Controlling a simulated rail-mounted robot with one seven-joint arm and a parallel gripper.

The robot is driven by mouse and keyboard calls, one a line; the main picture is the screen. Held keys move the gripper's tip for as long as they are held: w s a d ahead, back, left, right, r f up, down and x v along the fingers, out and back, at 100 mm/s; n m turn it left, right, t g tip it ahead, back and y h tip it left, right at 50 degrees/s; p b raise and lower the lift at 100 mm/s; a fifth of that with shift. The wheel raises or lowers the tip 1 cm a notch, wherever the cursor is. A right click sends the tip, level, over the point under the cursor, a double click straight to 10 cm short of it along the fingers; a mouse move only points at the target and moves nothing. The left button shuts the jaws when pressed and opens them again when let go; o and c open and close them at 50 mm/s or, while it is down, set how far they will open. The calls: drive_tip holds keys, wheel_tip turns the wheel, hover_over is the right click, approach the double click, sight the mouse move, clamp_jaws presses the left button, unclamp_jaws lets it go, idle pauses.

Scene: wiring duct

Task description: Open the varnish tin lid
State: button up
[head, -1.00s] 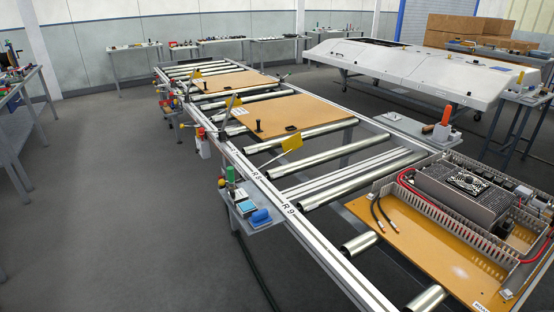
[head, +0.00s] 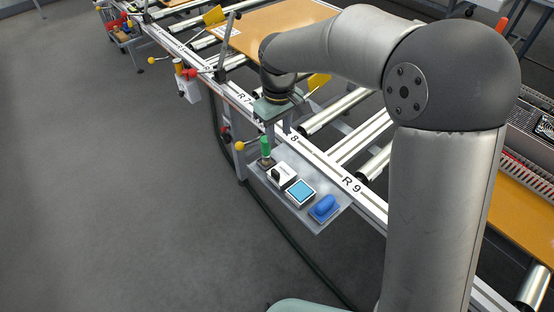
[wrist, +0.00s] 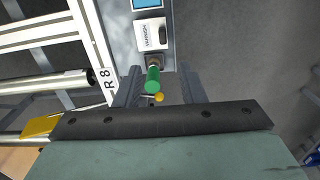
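My gripper (head: 279,127) is above the shelf, pointing down, near a green-handled item (head: 266,146) beside the container. In the wrist view my gripper (wrist: 160,76) has its two fingers wide apart, with the green handle (wrist: 153,78) showing between them. I cannot tell the height gap. Nothing is gripped.
The grey shelf (head: 254,178) also carries a cyan-topped square item (head: 300,193) and a blue block (head: 324,207). The roller rail marked R 9 (head: 350,184) runs alongside. A yellow ball knob (head: 240,145) sticks out near the shelf's left end. Floor to the left is clear.

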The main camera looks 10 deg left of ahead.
sight(275, 171)
drive_tip(key=f, duration=0.6)
drive_tip(key=f+p, duration=0.1)
drive_tip(key=f, duration=0.4)
drive_tip(key=a+f, duration=0.1)
drive_tip(key=f, duration=0.5)
drive_tip(key=shift+w+f, duration=0.1)
drive_tip(key=shift+f, duration=0.25)
clamp_jaws()
